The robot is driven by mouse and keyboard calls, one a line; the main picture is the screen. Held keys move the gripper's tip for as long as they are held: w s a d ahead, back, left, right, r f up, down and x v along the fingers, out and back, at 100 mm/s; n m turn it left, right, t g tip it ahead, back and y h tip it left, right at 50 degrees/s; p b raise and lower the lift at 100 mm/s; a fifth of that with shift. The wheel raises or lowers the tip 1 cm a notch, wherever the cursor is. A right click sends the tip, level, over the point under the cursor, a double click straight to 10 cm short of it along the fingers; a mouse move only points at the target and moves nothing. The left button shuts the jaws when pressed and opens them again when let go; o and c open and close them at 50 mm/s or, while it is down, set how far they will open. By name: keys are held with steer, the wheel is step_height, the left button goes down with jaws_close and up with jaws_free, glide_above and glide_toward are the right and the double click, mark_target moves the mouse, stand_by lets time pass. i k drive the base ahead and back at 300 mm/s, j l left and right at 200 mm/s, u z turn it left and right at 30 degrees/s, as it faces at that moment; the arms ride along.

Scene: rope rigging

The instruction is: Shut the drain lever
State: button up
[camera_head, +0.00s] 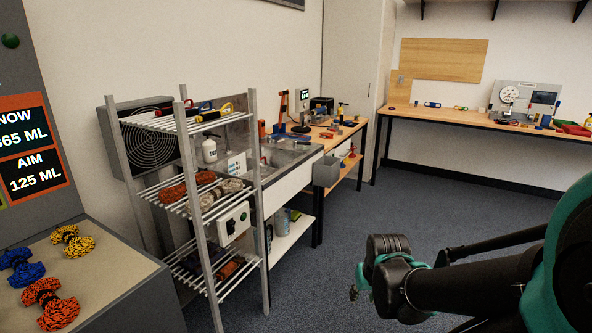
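I cannot make out a drain lever for certain in this view. A steel sink unit (285,158) stands behind the wire rack, partly hidden by it. A panel at the left edge has a display (28,147) that reads "NOW 365 ML" with the first digit cut off, and "AIM 125 ML". My gripper (356,292) hangs over the open floor at the lower right, far from the sink and the panel. Its fingers are small and partly hidden behind my wrist, so I cannot see whether they are apart.
A metal wire rack (253,200) holds rope coils and stands before the sink. Rope bundles (73,241) lie on a grey-sided counter at lower left. A wooden workbench (480,120) with instruments runs along the back right. The carpeted floor (420,210) between is clear.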

mark_target(295, 143)
steer(key=i, duration=2.2)
